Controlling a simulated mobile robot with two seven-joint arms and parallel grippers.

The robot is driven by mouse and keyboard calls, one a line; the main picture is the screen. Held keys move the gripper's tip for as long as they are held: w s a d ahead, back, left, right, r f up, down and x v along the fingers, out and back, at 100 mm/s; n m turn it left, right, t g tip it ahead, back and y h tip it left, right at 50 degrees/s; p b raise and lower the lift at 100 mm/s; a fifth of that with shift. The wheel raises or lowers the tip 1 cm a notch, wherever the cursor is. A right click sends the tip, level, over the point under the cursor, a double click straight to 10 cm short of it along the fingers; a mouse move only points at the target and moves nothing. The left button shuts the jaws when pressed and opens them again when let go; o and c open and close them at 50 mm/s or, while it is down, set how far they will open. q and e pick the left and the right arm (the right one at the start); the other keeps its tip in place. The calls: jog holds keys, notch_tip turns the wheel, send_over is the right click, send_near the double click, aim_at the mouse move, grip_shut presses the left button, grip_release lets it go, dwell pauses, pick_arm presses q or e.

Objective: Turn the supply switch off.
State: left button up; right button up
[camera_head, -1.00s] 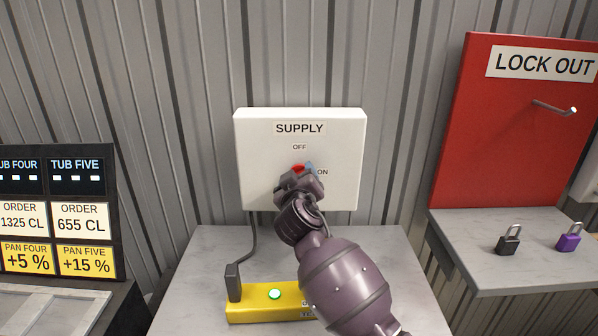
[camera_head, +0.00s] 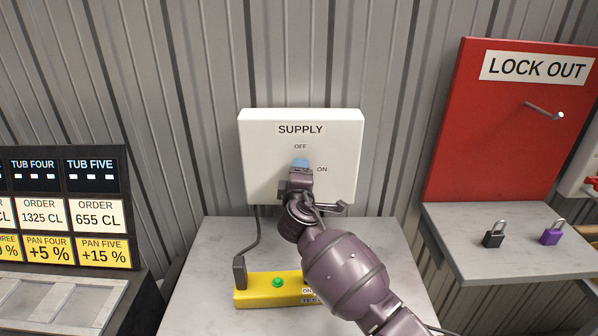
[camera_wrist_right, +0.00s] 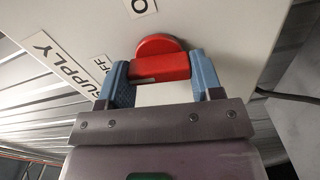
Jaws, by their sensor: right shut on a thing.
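The white supply box (camera_head: 345,150) is on the corrugated wall, with the OFF label (camera_head: 300,147) above and the ON label (camera_head: 321,169) to the right of my right gripper (camera_head: 300,164). The red switch (camera_wrist_right: 160,66) is a round knob with a raised bar, seen in the right wrist view. The blue fingers of my right gripper (camera_wrist_right: 160,80) are shut on the bar, one on each side. In the head view the gripper hides the switch, and a blue finger shows just below OFF. My left gripper is not in view.
At right are a red lock-out board (camera_head: 490,130), a black padlock (camera_head: 494,236) and a purple padlock (camera_head: 552,233).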

jog(key=shift+r+n, duration=0.1)
jog(key=shift+n, duration=0.5)
jog(key=shift+p, duration=0.3)
jog(key=o, duration=0.9)
jog(key=s, duration=1)
jog(key=shift+s, duration=0.4)
